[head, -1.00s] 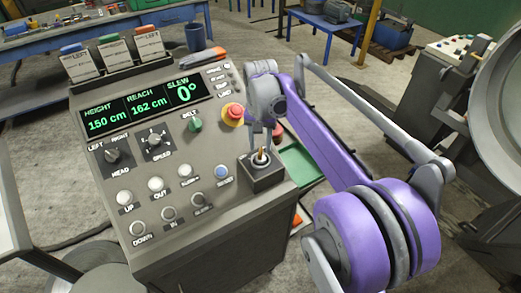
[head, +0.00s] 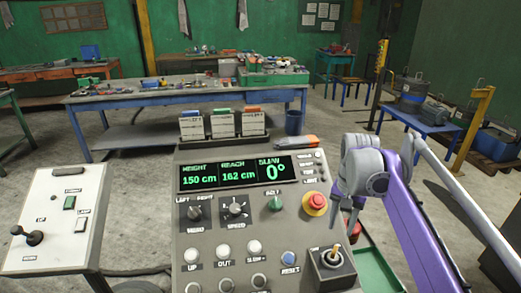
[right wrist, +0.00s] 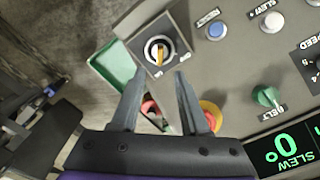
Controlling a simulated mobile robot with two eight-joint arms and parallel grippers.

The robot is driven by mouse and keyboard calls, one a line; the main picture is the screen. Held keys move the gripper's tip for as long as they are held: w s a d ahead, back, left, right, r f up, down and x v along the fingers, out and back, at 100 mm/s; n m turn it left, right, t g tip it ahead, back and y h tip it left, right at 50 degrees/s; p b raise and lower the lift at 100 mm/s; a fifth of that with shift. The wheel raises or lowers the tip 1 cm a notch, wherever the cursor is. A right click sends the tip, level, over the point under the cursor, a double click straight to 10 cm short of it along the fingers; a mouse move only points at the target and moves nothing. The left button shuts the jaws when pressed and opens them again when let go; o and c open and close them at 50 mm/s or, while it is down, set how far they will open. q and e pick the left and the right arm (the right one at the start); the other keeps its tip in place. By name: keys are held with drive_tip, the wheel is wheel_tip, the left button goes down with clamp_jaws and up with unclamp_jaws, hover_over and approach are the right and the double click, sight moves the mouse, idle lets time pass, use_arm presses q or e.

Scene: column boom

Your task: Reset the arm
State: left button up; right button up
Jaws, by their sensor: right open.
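The grey console (head: 215,245) has a green-lit display (head: 247,173) reading height 150 cm, reach 162 cm, slew 0°. A blue button labelled RESET (head: 288,257) is on its lower right; it also shows in the right wrist view (right wrist: 215,30). To its right is a black box with a small lever (head: 331,258), seen beyond my fingertips in the wrist view (right wrist: 158,50). My right gripper (head: 345,215) is open and empty, above the console's right edge, right of the red emergency button (head: 314,203). My left gripper is not in view.
Knobs and white buttons cover the console. Labelled card boxes (head: 222,123) and an orange-handled tool (head: 296,141) are at its back edge. A pale side panel with a joystick (head: 30,236) stands left. A green tray (head: 378,272) is at lower right. Blue workbenches stand behind.

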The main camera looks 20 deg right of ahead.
drive_tip(key=s+a+f+n+t, duration=0.5)
drive_tip(key=s+a+f+n, duration=0.4)
drive_tip(key=s+a+f, duration=0.6)
drive_tip(key=shift+s+a+f+t, duration=0.3)
drive_tip(key=shift+s+a+f, duration=0.1)
drive_tip(key=shift+a, duration=0.7)
drive_tip(key=shift+a, duration=0.1)
